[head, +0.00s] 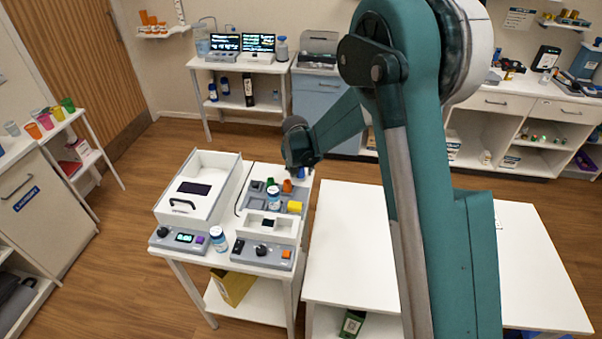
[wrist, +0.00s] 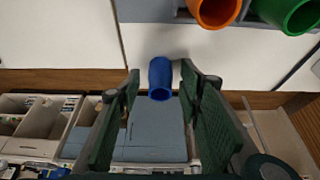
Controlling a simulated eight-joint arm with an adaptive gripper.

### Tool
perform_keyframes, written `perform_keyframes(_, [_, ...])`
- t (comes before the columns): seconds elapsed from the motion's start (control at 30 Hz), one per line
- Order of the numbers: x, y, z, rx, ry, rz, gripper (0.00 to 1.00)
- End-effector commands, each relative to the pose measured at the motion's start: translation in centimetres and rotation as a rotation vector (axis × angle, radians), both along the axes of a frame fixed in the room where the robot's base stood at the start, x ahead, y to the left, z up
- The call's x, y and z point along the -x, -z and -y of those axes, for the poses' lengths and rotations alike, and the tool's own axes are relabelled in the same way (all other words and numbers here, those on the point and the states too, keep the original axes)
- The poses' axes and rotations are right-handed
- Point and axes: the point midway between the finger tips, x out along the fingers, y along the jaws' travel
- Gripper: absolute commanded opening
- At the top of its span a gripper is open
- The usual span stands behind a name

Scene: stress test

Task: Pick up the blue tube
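The blue tube (wrist: 160,78) stands out between the two fingers of my gripper (wrist: 160,80) in the wrist view, near their tips. My gripper is open, with a gap on each side of the tube. In the head view a small patch of the blue tube (head: 301,173) shows just below the dark end of my arm. The arm hides most of my gripper there, so its fingers cannot be made out.
An orange tube (wrist: 214,10) and a green tube (wrist: 290,14) stand close by in a grey holder.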

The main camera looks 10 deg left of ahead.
Motion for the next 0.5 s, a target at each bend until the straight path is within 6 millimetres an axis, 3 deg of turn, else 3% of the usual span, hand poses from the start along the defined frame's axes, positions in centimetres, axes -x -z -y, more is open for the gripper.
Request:
perform_keyframes(0.43, [0.02, -0.04, -0.01, 0.0, 0.0, 0.0, 0.36])
perform_keyframes(0.5, [0.02, -0.04, -0.01, 0.0, 0.0, 0.0, 0.27])
